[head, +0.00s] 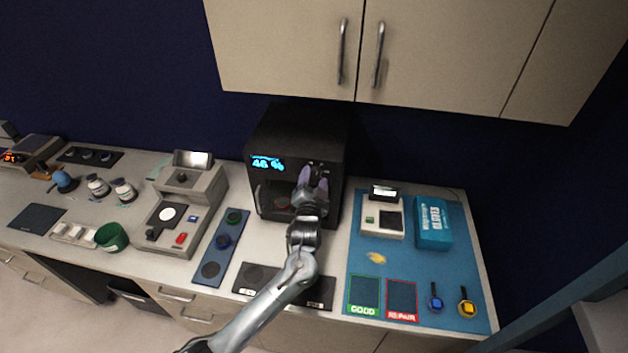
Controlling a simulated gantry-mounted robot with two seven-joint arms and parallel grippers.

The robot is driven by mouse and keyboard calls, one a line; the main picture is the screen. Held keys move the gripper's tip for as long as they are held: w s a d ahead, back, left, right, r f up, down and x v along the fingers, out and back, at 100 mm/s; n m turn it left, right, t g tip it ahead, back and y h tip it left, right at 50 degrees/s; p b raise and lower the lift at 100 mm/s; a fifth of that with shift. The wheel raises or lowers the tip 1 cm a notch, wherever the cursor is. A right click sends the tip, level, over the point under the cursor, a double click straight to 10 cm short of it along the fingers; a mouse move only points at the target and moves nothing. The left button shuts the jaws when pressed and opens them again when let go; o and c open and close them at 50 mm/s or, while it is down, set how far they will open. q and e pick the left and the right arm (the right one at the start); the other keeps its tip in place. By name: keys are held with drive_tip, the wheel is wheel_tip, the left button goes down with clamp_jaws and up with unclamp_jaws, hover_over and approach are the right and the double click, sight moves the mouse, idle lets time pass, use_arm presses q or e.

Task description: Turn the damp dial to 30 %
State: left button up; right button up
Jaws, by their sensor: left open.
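The black box-shaped enclosure (283,128) stands against the back wall in the middle of the counter. Its blue display (267,164) appears to read 46 %. My left gripper (314,172) is open, its purple-grey fingers pointing up at the upper right of the box's front face. Small controls show around the fingertips, but the dial itself is largely hidden there; I cannot tell whether the fingers touch it or sit around it. My right gripper is out of view.
Wall cabinets (285,45) hang above the box. A grey instrument (182,205) and a blue strip (221,245) lie to its left. A blue mat (460,275) with a blue carton (432,222) and a white device (383,218) lies to its right. Dark pads sit in front.

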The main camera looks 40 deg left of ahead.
use_arm(q)
drive_tip(key=c, duration=1)
drive_tip(key=shift+c, duration=0.2)
drive_tip(key=shift+n, duration=1.2)
drive_tip(key=n, duration=0.3)
drive_tip(key=shift+d, duration=0.1)
drive_tip(key=n, duration=0.4)
drive_tip(key=shift+h, duration=0.3)
drive_tip(key=shift+n, duration=0.9)
